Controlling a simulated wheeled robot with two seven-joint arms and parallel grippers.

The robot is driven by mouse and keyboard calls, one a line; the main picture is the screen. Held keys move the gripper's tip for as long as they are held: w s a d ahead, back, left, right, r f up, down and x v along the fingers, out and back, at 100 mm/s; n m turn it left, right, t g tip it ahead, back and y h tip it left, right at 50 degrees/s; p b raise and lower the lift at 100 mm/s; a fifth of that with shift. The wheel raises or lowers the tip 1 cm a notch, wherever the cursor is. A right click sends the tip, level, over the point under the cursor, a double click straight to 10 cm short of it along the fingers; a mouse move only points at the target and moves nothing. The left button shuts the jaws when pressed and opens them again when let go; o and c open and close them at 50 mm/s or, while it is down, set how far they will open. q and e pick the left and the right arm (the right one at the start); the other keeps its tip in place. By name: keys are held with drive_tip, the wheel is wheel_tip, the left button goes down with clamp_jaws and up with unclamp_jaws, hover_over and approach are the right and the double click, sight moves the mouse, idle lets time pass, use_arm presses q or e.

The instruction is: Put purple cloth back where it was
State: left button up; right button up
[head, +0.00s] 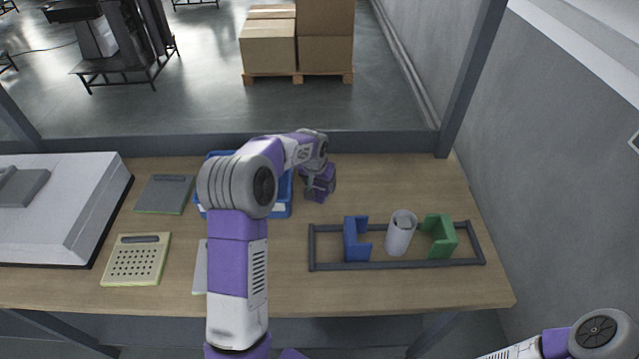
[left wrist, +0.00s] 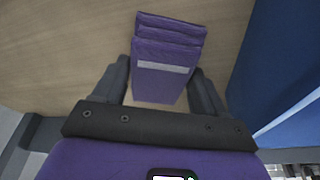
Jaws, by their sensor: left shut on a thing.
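The purple cloth (head: 321,186) is a folded block just right of the blue bin. In the left wrist view the cloth (left wrist: 167,62) sits between both fingers, with a pale band across it. My left gripper (head: 314,174) is shut on it, reaching over the table from the front. In the left wrist view the gripper (left wrist: 165,88) has one finger on each side of the cloth. I cannot tell whether the cloth touches the table. My right gripper is out of view; only part of the right arm shows at the lower right.
The blue bin (head: 283,206) is partly hidden behind my left arm; its wall (left wrist: 277,70) is close beside the gripper. The table's back right (head: 400,180) is clear.

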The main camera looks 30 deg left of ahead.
use_arm(q)
drive_tip(key=shift+f, duration=0.1)
drive_tip(key=o, duration=0.9)
drive_tip(key=shift+o, duration=0.2)
drive_tip(key=shift+r, duration=0.45)
drive_tip(key=p+v, duration=0.2)
drive_tip(key=v, duration=0.9)
drive_tip(key=shift+s+r, duration=0.2)
drive_tip(key=shift+r, duration=0.05)
